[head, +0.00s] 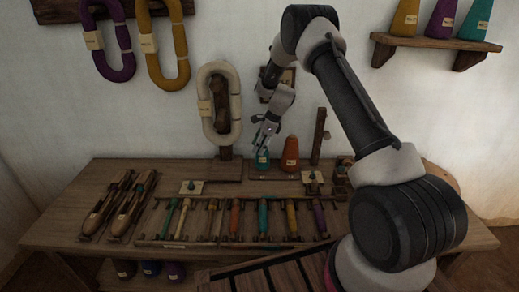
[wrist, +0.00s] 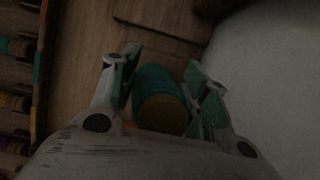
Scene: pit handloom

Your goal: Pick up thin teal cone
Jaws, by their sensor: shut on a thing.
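A teal cone (head: 263,162) with a pale label stands upright at the back of the bench, beside an orange cone. My gripper (head: 265,143) reaches down over it from above, shut on its upper part. In the wrist view the teal cone (wrist: 158,92) sits between the two fingers of my gripper (wrist: 161,62), seen from its top end. I cannot tell whether its base touches the low wooden stand (head: 272,176) beneath. Another teal cone (head: 475,21) stands on the wall shelf at the upper right.
The orange cone (head: 290,155) stands close on the right. A cream skein (head: 232,98) on a post is on the left, and a wooden upright (head: 320,136) on the right. A rack of several coloured bobbins (head: 235,217) lies in front. The wall (wrist: 270,80) is close behind.

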